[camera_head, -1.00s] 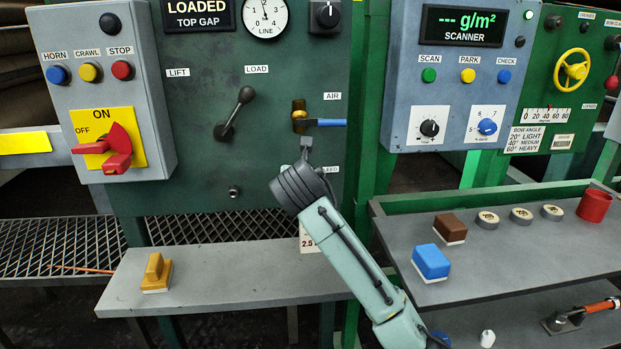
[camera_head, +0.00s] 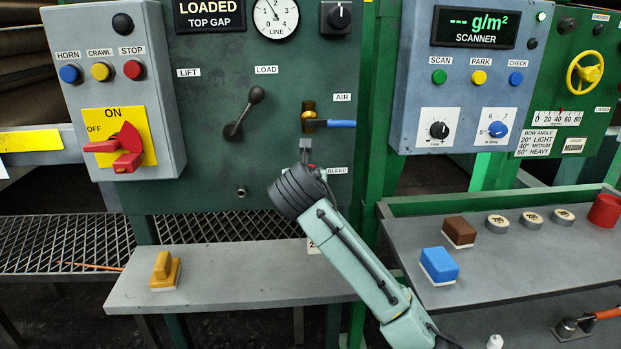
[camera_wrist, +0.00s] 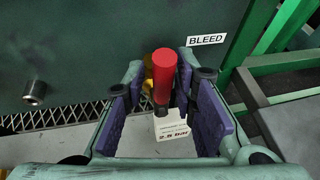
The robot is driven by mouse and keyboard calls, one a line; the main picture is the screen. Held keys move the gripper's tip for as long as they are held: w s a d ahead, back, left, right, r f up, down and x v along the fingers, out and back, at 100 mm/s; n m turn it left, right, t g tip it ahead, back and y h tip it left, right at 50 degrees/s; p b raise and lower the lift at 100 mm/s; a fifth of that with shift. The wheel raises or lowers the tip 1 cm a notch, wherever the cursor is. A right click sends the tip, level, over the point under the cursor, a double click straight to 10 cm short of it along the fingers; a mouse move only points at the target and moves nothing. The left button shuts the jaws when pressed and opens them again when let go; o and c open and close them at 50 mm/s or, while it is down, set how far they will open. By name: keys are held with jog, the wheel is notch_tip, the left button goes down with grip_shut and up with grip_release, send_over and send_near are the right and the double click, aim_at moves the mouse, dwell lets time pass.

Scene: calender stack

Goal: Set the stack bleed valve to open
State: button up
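The stack bleed valve has a red-sleeved handle (camera_wrist: 163,75) with a dark stem and a brass body (camera_wrist: 148,70) behind it, by the BLEED label (camera_wrist: 206,40) in the wrist view. A white tag (camera_wrist: 172,126) with print hangs below the stem. My gripper (camera_wrist: 162,112) is open, with one purple-padded finger on each side of the handle and gaps visible to both pads. In the head view my gripper (camera_head: 305,158) is in front of the valve and hides most of it; the BLEED label (camera_head: 337,171) shows to its right.
The AIR valve (camera_head: 309,120) with a blue lever is just above my gripper. The LOAD lever (camera_head: 243,113) is to the upper left. A metal stub (camera_wrist: 35,91) projects from the panel at left. A grey shelf (camera_head: 225,275) with a yellow block lies below.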

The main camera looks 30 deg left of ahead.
jog(key=shift+o, duration=0.6)
jog(key=shift+d+r, duration=0.1)
jog(key=v, duration=1.2)
